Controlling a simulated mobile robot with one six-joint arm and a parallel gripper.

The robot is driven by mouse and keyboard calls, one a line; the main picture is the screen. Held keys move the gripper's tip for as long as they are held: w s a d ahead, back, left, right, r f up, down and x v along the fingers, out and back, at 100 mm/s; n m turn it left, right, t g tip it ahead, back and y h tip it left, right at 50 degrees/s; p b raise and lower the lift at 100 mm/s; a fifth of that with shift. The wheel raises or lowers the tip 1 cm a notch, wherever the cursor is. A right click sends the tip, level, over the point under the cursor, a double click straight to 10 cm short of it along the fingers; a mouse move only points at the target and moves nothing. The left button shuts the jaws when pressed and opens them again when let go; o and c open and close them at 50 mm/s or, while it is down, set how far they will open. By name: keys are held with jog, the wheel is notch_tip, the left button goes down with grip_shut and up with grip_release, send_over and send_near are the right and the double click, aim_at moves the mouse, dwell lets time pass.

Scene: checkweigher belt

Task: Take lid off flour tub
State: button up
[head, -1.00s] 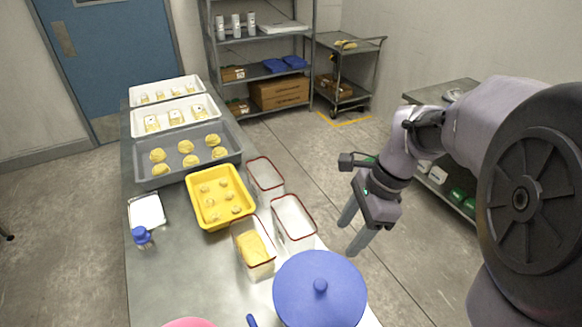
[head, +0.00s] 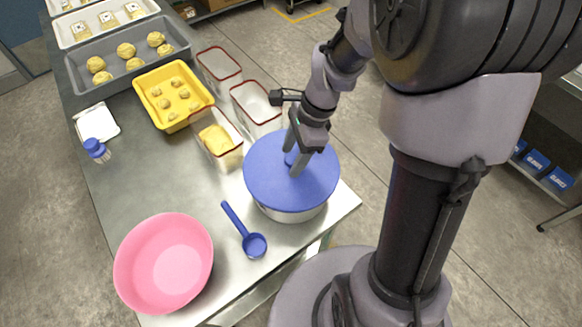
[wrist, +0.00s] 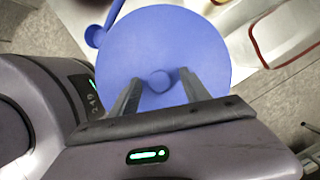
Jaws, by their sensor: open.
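The flour tub (head: 292,214) is a pale round tub at the near right corner of the metal table. Its blue round lid (head: 265,178) sits on top and also shows in the wrist view (wrist: 160,40). The lid has a round blue knob (wrist: 159,80) in its middle. My gripper (head: 293,165) is over the lid, pointing down. In the wrist view my gripper (wrist: 160,82) is open, with one finger on each side of the knob. I cannot tell whether the fingers touch the lid.
A blue scoop (head: 246,235) lies left of the tub, and a pink bowl (head: 165,262) stands at the near left. Clear red-rimmed bins (head: 255,108) stand behind the tub. A yellow tray (head: 170,95) is farther back. Bare table (head: 165,175) lies between the bowl and the yellow tray.

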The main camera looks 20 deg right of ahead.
jog(key=shift+r, duration=0.1)
grip_shut()
